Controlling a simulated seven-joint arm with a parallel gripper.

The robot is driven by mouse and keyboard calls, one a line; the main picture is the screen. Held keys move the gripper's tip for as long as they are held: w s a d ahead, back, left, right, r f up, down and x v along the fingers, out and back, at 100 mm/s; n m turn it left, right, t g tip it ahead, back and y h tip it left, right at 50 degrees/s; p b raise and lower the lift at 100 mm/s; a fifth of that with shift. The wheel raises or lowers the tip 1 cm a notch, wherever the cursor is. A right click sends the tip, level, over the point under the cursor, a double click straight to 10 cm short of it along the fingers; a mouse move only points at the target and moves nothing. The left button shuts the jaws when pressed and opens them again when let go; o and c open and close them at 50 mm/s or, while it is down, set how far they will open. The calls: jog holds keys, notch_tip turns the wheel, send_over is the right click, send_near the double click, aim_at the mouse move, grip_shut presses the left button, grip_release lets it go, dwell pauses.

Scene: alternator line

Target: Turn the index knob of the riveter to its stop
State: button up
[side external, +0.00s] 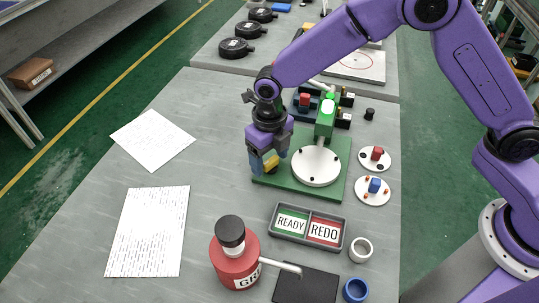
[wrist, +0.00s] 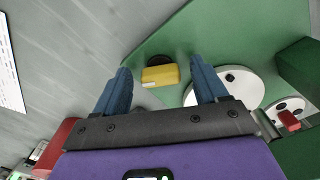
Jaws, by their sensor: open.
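The riveter stands on a green base plate (side external: 338,188), with a green upright head (side external: 326,118) and a white round table (side external: 316,166); the white table also shows in the wrist view (wrist: 240,88). The index knob appears to be the yellow bar (wrist: 160,75) on a dark round base at the plate's edge; it also shows in the side view (side external: 271,164), partly hidden by my fingers. My gripper (side external: 263,163) is low over the plate's left corner. In the wrist view my gripper (wrist: 160,72) is open, its blue fingers on either side of the yellow bar, with visible gaps.
A tray with READY and REDO cards (side external: 308,225) lies in front of the plate. A red bottle (side external: 234,260) with a spout stands nearer. Two white discs (side external: 375,159) with red and blue parts lie right of the plate. Paper sheets (side external: 150,232) lie left; the bench between is clear.

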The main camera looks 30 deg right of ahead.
jog(key=c, duration=1.1)
jog(key=shift+o, duration=0.2)
